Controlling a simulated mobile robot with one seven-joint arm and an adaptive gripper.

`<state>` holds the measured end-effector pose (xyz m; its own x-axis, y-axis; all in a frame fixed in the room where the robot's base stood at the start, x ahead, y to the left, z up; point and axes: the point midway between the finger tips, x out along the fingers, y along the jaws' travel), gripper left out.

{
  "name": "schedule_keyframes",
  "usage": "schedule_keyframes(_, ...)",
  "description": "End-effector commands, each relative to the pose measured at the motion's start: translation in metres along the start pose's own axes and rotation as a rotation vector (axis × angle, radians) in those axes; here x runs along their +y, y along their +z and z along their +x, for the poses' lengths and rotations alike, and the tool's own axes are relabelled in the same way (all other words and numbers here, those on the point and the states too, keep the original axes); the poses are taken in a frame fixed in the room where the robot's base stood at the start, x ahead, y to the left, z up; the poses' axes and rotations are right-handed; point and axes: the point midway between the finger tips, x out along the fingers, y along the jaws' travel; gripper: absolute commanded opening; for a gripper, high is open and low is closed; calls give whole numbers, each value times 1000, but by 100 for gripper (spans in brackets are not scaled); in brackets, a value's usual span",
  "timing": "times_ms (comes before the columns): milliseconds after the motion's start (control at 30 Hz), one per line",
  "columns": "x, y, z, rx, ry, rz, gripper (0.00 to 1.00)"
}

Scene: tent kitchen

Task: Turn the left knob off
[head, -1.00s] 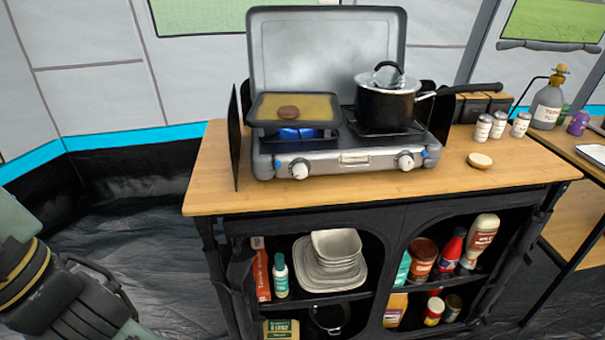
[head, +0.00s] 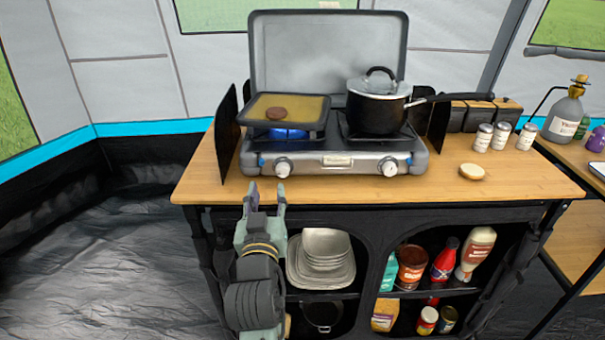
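The left knob (head: 283,167) is a round white dial on the front of the silver camping stove (head: 325,155). A blue flame (head: 288,134) shows under the left pan. The right knob (head: 389,167) is on the same front panel. My gripper (head: 267,188) is just below and slightly left of the left knob, pointing up toward the stove front. Its two fingers are apart with nothing between them. I cannot tell its exact distance from the knob.
A flat griddle pan (head: 285,109) with a brown patty sits on the left burner. A lidded black pot (head: 378,108) sits on the right, its handle reaching right. Dark side panels flank the stove. Shakers (head: 500,135) and a bun piece (head: 472,171) are on the wooden counter (head: 540,185).

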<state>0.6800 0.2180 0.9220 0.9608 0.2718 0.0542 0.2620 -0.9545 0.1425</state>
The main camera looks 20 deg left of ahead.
Motion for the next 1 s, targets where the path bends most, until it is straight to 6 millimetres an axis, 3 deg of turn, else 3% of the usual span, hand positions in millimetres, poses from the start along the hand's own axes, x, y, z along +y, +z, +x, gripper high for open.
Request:
schedule_keyframes(100, 13, 20, 1, -59, 37, -13, 37)
schedule_keyframes(267, 16, 21, 17, -65, 42, -16, 37)
schedule_keyframes(700, 18, 24, 93, -61, 39, -13, 37)
schedule_keyframes(1000, 18, 27, 108, -60, 39, -13, 37)
